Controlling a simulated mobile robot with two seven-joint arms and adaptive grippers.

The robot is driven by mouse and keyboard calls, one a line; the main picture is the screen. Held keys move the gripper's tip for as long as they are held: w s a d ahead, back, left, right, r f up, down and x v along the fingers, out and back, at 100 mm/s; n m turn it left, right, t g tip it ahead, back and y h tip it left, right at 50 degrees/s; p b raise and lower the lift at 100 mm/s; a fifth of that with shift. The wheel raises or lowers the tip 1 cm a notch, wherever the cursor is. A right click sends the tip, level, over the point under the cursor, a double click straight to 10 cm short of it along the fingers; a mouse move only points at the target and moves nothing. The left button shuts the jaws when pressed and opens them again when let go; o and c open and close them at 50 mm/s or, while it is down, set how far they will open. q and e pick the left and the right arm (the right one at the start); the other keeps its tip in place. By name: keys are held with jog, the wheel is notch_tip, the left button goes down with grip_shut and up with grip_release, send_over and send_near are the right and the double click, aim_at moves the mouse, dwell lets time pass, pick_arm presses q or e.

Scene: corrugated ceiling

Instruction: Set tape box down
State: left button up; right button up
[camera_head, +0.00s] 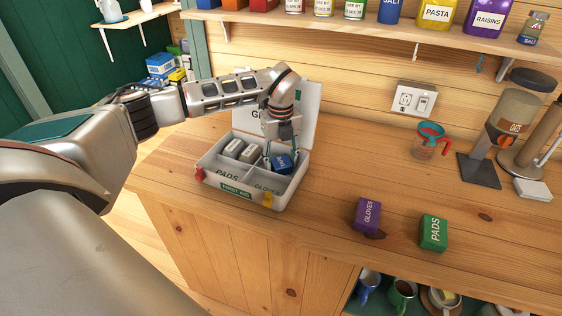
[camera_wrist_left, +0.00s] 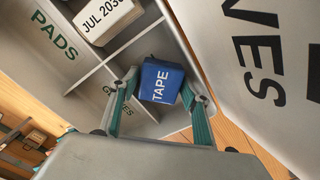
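The blue tape box (camera_head: 283,164) is at the rear right compartment of the open white first aid box (camera_head: 235,191). It looks slightly tilted; I cannot tell whether it rests on the compartment floor. My left gripper (camera_head: 282,157) reaches down from above, with a finger on each side of it. In the left wrist view the teal-padded fingers (camera_wrist_left: 160,88) close in on both sides of the tape box (camera_wrist_left: 160,81), and the tips appear to touch it. My right gripper is not in view.
Small white boxes (camera_head: 241,151) fill the rear left compartment; the PADS and GLOVES compartments in front are empty. A purple gloves box (camera_head: 367,215) and a green pads box (camera_head: 433,233) lie on the counter to the right. The raised lid (camera_head: 304,112) stands behind.

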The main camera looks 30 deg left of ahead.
aim_at(281, 161)
pick_arm(q)
jog(key=shift+r, duration=0.65)
notch_tip(281, 161, up, 11)
jog(key=b, duration=0.1)
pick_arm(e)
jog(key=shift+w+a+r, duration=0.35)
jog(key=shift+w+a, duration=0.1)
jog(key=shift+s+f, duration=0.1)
